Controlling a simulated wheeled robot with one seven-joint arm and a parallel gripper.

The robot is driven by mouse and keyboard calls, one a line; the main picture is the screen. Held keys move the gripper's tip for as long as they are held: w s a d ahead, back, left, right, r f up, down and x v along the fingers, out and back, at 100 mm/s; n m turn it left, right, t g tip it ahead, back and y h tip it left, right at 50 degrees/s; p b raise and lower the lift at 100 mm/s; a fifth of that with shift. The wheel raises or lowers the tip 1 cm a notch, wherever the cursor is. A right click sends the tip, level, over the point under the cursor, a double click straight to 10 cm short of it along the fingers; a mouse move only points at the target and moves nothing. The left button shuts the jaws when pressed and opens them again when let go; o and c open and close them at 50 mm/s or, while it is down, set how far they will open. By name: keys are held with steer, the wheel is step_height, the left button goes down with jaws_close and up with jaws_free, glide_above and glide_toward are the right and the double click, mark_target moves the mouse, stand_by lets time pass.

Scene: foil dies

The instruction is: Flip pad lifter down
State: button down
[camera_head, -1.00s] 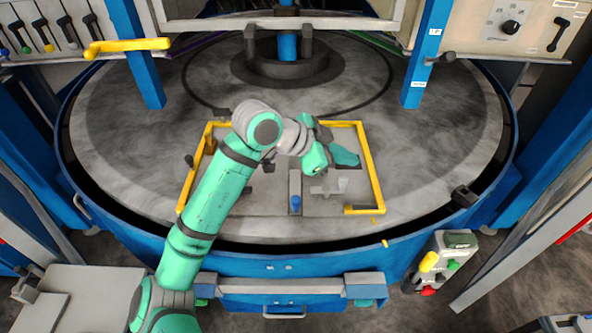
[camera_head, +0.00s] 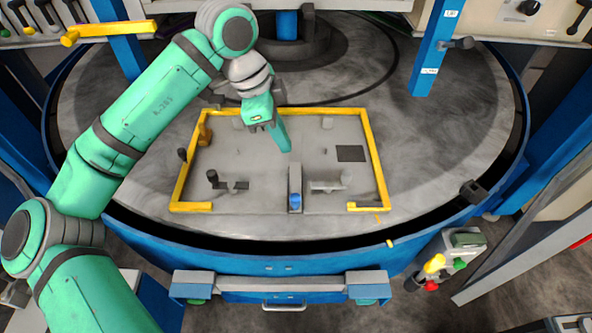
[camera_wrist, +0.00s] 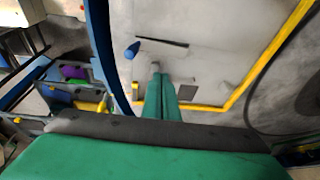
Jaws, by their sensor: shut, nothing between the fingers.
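A grey plate (camera_head: 262,180) lies on the round table inside a yellow frame (camera_head: 376,150). A narrow upright grey piece with a blue end (camera_head: 295,201) sits in the plate's front middle; the blue end also shows in the wrist view (camera_wrist: 132,50). Grey pieces with round knobs stand at its left (camera_head: 212,177) and right (camera_head: 346,176). I cannot tell for sure which of these is the pad lifter. My gripper (camera_head: 287,150) is shut and empty, pointing down over the plate, behind the blue-ended piece. Its green fingers lie together in the wrist view (camera_wrist: 161,80).
A flat dark square (camera_head: 351,153) lies on the plate's right. An orange-brown upright piece (camera_head: 205,134) stands at the frame's left. Blue posts (camera_head: 432,50) rise behind the table. A control box (camera_head: 455,255) with coloured buttons is at front right.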

glide_above(299, 178)
steer(key=s, duration=0.2)
steer(key=f, duration=1.2)
steer(key=shift+a, duration=0.35)
steer(key=shift+w+f, duration=0.2)
steer(key=shift+f, duration=0.55)
steer(key=shift+f, duration=0.1)
steer(key=shift+w+f, duration=0.7)
steer(key=shift+f, duration=0.2)
steer(key=shift+r, duration=0.1)
